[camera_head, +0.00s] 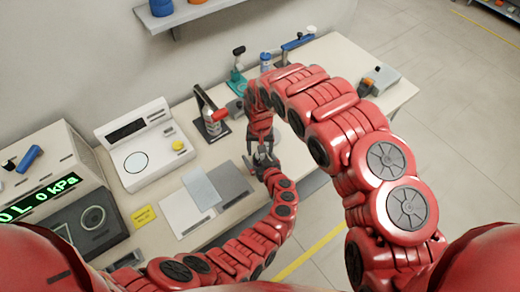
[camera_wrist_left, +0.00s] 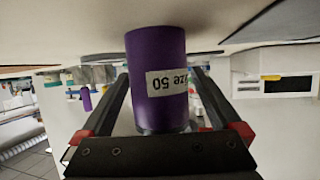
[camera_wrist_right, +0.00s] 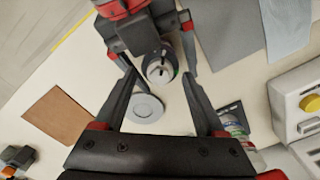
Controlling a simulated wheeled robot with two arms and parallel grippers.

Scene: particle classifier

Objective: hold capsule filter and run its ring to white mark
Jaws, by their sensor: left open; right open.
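The capsule filter (camera_wrist_left: 157,55) is a purple cylinder with a white "Size 50" label in the left wrist view. It stands between the fingers of my left gripper (camera_wrist_left: 162,78), which is open, with gaps on both sides. In the right wrist view its dark round top (camera_wrist_right: 160,68) faces the camera, with a lighter disc and a dark slot. My right gripper (camera_wrist_right: 161,76) is open, its fingertips to either side of that top, apparently not touching. In the head view both grippers meet near the bench's front edge (camera_head: 262,158), and the filter is mostly hidden. I cannot make out the white mark.
A grey disc (camera_wrist_right: 146,107) and a brown sheet (camera_wrist_right: 62,118) lie on the bench. Grey and white plates (camera_head: 186,212) lie close by.

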